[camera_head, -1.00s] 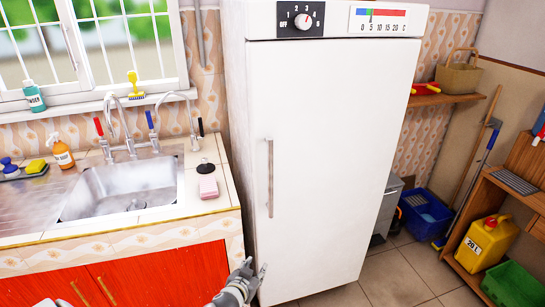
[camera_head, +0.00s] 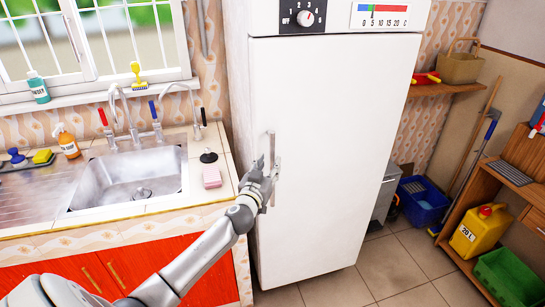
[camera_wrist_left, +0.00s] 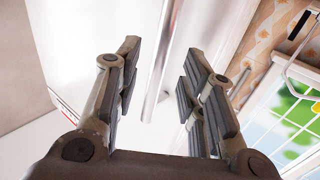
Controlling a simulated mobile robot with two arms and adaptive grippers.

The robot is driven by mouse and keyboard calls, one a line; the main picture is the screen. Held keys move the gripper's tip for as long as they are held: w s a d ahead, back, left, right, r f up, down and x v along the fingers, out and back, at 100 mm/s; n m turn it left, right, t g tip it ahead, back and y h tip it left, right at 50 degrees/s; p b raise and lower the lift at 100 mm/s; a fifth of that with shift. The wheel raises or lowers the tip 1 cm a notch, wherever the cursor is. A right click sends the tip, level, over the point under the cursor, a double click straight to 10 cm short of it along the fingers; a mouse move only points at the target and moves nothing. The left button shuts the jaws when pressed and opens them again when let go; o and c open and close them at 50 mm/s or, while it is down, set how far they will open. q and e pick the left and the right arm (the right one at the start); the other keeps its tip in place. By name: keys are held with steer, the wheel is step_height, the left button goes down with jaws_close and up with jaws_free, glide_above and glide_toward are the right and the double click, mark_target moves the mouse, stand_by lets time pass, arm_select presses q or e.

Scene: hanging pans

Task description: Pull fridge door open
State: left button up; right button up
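The white fridge door (camera_head: 335,130) is closed and fills the middle of the head view. Its slim metal vertical handle (camera_head: 271,142) is near the door's left edge. My left gripper (camera_head: 267,167) is at the handle, covering its middle. In the left wrist view the fingers of the left gripper (camera_wrist_left: 163,62) are spread apart. The handle (camera_wrist_left: 160,75) runs in the gap between them, with clearance on both sides, so the fingers are not closed on it. How deep the handle sits between them is unclear. My right gripper is not in view.
A counter with a sink (camera_head: 130,180) and red cabinets (camera_head: 130,265) stands left of the fridge, under my left arm. Right are a blue bin (camera_head: 423,200), a yellow canister (camera_head: 480,232) and a green crate (camera_head: 508,280). The tiled floor (camera_head: 385,270) before the fridge is clear.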

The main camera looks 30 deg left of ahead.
mark_target(272, 160)
arm_select(q)
steer(key=shift+x, duration=2.2)
jaws_close()
